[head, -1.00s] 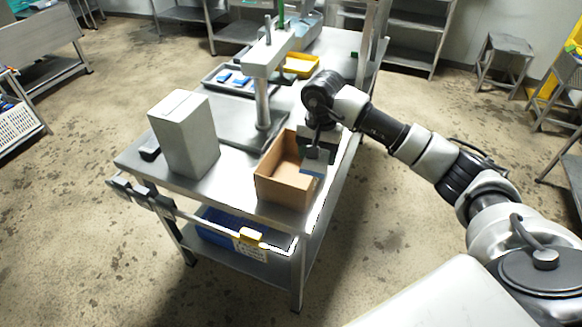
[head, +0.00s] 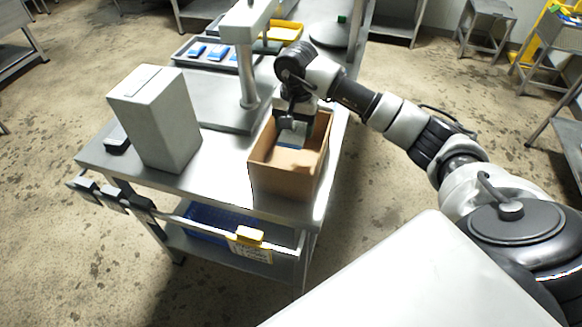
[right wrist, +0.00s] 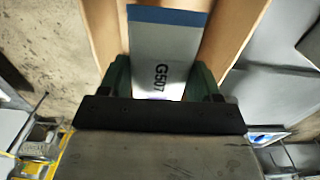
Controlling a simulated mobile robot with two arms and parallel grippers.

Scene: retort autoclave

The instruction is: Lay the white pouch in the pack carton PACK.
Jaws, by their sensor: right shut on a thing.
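The pack carton (head: 284,182) is an open brown box on the near right part of the metal table. My right gripper (head: 291,136) points down into the carton's opening. It is shut on the white pouch (head: 291,142), of which a pale part and a blue edge show. In the right wrist view the pouch (right wrist: 162,45) is pale with a blue band at its far end and the print G507. It sits between the green fingers (right wrist: 160,85), with carton walls on both sides. Whether the pouch touches the carton floor cannot be told. My left gripper is not in view.
A tall grey box (head: 158,125) stands left of the carton. A metal post (head: 247,75) on a base plate stands behind it. A grey tray (head: 185,62) with blue-and-white pouches and a yellow tray (head: 287,33) lie farther back. A blue bin (head: 205,222) is underneath.

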